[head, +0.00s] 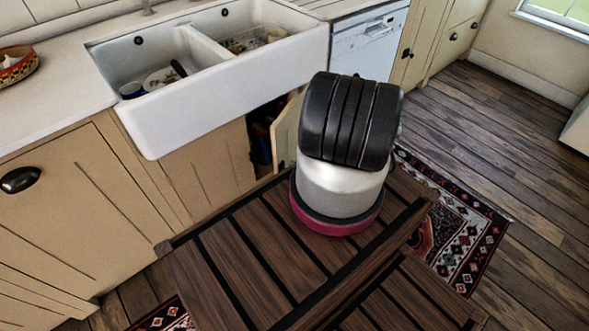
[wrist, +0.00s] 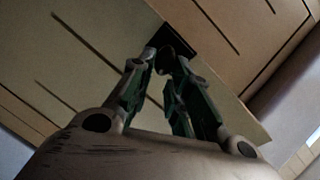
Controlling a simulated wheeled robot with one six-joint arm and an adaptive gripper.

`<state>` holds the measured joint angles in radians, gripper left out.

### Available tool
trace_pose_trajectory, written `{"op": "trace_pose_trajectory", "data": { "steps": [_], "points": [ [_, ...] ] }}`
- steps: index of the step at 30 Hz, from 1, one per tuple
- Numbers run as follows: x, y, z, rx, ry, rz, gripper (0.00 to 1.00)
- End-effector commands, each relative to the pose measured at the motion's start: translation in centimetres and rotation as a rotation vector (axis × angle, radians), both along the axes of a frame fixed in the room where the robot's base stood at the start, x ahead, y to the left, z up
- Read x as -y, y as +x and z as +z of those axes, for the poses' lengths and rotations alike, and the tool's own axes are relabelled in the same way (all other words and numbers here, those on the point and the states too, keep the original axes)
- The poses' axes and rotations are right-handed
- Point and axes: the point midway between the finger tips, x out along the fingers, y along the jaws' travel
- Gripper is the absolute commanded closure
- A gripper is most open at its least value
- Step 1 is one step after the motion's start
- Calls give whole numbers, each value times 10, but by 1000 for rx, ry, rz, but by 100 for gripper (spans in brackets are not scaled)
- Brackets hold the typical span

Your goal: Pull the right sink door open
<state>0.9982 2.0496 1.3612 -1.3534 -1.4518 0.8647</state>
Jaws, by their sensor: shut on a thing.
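The right sink door (head: 284,133) stands partly open under the white sink (head: 235,85), with its free edge swung outward. A dark gap (head: 262,135) beside it shows some of the cabinet inside. My arm covers much of the door and hides my gripper in the head view. In the wrist view my gripper (wrist: 165,62) is shut on the small dark door knob (wrist: 163,57). The pale door panel (wrist: 85,75) spreads behind the fingers. The closed left sink door (head: 210,165) is left of the gap.
A white dishwasher (head: 368,45) stands right of the sink. Dishes lie in the left basin, including a plate (head: 160,80). A patterned rug (head: 465,225) lies on the wooden floor. Open floor (head: 490,120) is to the right.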

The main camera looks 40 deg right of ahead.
Motion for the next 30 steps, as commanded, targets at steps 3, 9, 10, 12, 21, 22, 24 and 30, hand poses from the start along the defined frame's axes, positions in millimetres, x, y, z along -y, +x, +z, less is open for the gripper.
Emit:
{"op": "trace_pose_trajectory", "data": {
  "steps": [3, 9, 10, 12, 21, 22, 24, 30],
  "points": [
    [8, 2, -1, -5, -14, -13, 72],
    [6, 1, -1, -3, -10, -10, 62],
    [5, 1, -1, -3, -10, -10, 62],
    [5, 1, -1, -3, -9, -9, 62],
    [16, -24, 4, -4, -7, -15, 62],
    [19, -30, 5, -3, -7, -15, 62],
    [25, -44, 8, -3, -7, -16, 62],
    [40, -82, 15, -4, -8, -16, 62]
  ]
}}
